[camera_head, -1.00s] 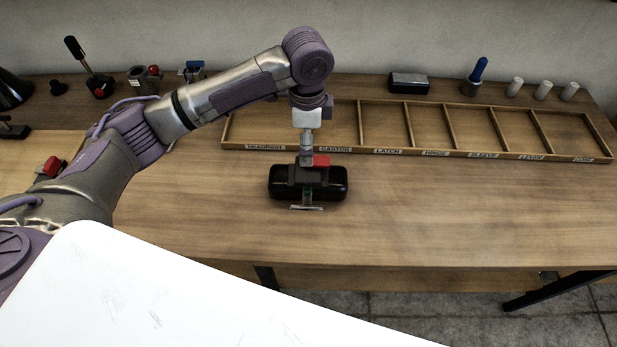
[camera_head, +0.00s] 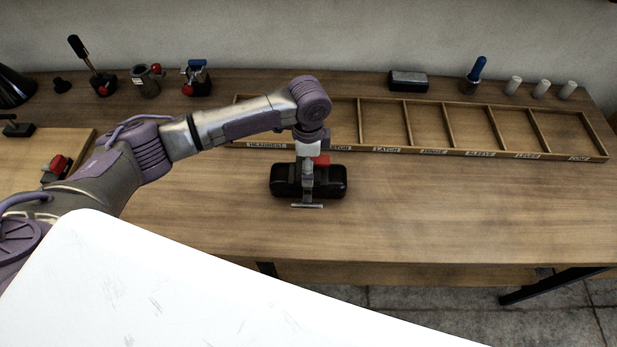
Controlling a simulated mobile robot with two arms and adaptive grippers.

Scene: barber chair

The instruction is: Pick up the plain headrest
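A black, rounded, padded headrest (camera_head: 331,184) lies lengthwise left to right on the wooden table, in front of the divided tray. My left gripper (camera_head: 307,192) points straight down over its middle, spread across its short side. One metal fingertip shows just in front of the headrest's near edge, seemingly a little apart from it. The other finger is hidden behind the gripper and headrest. A small red part (camera_head: 322,160) shows at the headrest's back edge; what it belongs to is unclear. My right gripper is not in view.
The empty wooden tray (camera_head: 440,152) with labelled compartments stands behind the headrest. Clamps and small tools (camera_head: 197,80) line the back left. A black block (camera_head: 408,81), a blue-handled tool (camera_head: 476,75) and white cylinders (camera_head: 541,89) stand at the back right. The table's right front is clear.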

